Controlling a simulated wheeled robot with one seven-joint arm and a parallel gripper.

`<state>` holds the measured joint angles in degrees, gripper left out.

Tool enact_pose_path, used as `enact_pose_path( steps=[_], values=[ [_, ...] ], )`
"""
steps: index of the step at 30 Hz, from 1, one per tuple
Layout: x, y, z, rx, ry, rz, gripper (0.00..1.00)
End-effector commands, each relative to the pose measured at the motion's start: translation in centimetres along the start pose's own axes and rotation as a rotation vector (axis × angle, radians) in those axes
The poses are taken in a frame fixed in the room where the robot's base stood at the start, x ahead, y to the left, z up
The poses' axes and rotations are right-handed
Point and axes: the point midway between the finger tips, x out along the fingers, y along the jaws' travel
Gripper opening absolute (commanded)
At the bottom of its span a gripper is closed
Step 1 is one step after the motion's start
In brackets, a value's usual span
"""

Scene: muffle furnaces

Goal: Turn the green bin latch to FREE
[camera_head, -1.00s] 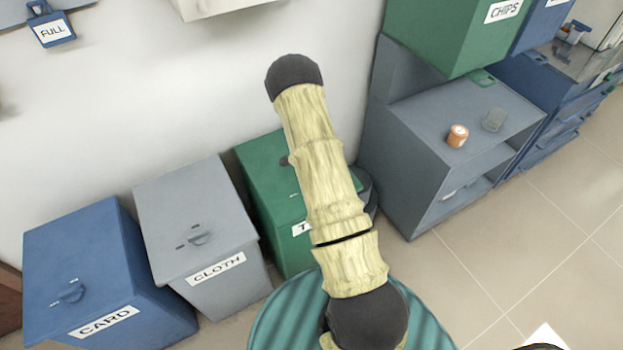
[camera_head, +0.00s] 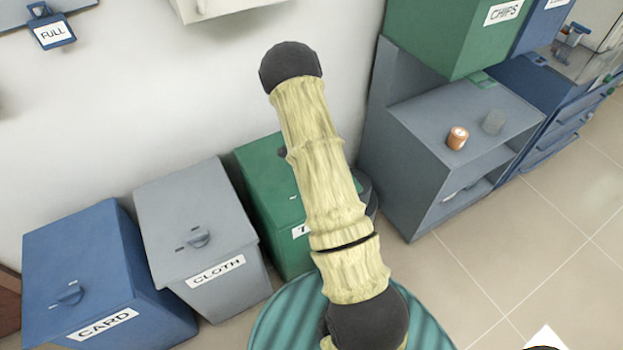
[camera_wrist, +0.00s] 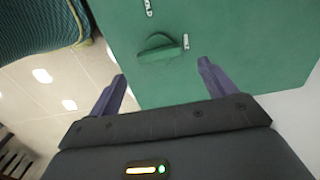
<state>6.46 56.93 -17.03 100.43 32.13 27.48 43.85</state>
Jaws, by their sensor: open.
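The green bin (camera_head: 263,178) stands against the wall, to the right of the grey bin in the head view. My arm covers much of its lid and label. In the wrist view its green lid (camera_wrist: 225,75) fills the upper right. On the lid is a green latch (camera_wrist: 160,48) with a raised handle, with a small pale marking plate beside it and another above it. My gripper (camera_wrist: 163,83) is open and empty, with its two purple fingers apart. The latch appears beyond the fingertips, roughly between them; the gap to it is hard to judge. The head view does not show my gripper.
A grey CLOTH bin (camera_head: 190,225) and a blue CARD bin (camera_head: 85,265) stand to the left. A green CHIPS bin (camera_head: 440,40) sits above.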

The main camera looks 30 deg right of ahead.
Motion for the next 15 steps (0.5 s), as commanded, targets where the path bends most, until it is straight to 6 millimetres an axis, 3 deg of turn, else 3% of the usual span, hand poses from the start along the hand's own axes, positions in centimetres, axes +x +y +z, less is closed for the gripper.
enact_pose_path(
  steps=[15],
  values=[
    [-10.4, -0.1, -0.1, -0.001, 0.002, -0.004, 0.84]
  ],
)
